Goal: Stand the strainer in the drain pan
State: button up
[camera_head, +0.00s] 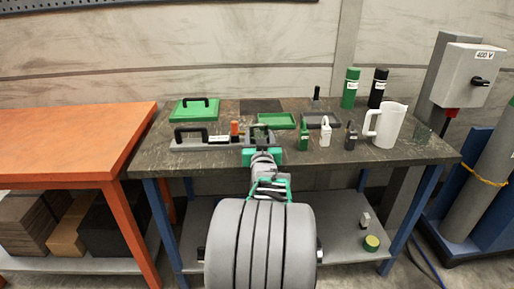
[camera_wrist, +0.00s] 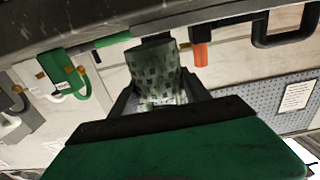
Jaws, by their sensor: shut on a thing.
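My gripper (camera_head: 262,150) is over the front middle of the workbench. In the wrist view its dark fingers are shut on a speckled, mesh-like cylinder, which I take to be the strainer (camera_wrist: 158,72). Two shallow trays lie behind and to the right of my gripper: a green tray (camera_head: 277,121) and a dark grey tray (camera_head: 320,121). I cannot tell for sure which one is the drain pan. The strainer is apart from both trays.
A green case (camera_head: 194,109) and a grey, black-handled tool (camera_head: 188,138) are on the left, beside an orange-topped item (camera_head: 235,130). Small bottles (camera_head: 304,136) and a white jug (camera_head: 388,126) stand on the right. Green (camera_head: 350,88) and black (camera_head: 377,88) cans stand behind.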

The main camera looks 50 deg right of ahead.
notch_tip(320, 180, down, 2)
jog(key=shift+a+f, duration=0.1)
jog(key=shift+f, duration=0.15)
jog(key=shift+f, duration=0.15)
jog(key=o, duration=1.5)
jog(key=shift+c, duration=0.2)
